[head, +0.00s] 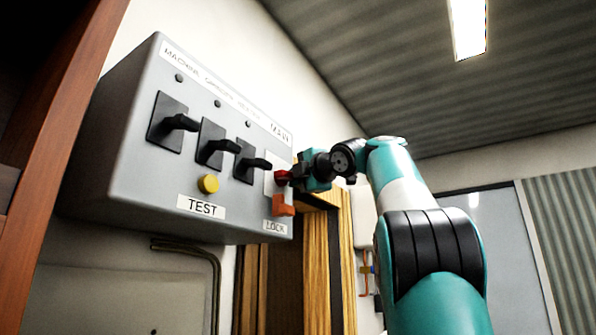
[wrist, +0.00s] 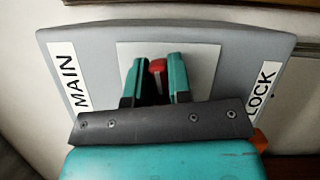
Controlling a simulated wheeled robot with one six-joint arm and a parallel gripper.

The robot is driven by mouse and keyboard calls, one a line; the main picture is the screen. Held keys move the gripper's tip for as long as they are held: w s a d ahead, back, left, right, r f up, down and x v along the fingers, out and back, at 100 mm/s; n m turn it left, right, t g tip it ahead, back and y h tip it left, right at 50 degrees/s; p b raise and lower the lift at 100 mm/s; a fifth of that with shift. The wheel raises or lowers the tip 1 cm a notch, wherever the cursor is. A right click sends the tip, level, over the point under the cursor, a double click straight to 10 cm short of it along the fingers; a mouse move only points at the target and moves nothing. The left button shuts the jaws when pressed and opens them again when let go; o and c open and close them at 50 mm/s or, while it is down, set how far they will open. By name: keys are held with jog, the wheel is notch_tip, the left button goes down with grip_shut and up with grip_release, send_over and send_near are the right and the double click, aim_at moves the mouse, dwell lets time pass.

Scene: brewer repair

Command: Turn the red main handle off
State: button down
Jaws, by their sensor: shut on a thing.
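The red main handle (head: 283,175) is on the right part of the grey switch box (head: 130,165), under the MAIN label (head: 280,132). In the wrist view the red handle (wrist: 158,67) shows between the two teal fingers of my gripper (wrist: 160,80). My gripper (head: 290,177) is shut on the handle at the box face. The fingers hide most of the handle, and its exact angle is hard to tell. A white plate (wrist: 207,58) lies behind it.
Three black handles (head: 180,122) sit left of the red one. A yellow TEST button (head: 208,183) is below them. An orange-red block (head: 283,205) sits just under the red handle, above the LOCK label (head: 275,226). A wooden frame (head: 345,260) stands below right.

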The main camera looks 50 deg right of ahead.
jog(key=shift+w+f+m+g+p, duration=0.1)
jog(key=shift+f+m+g+p, duration=0.3)
jog(key=shift+m, duration=0.5)
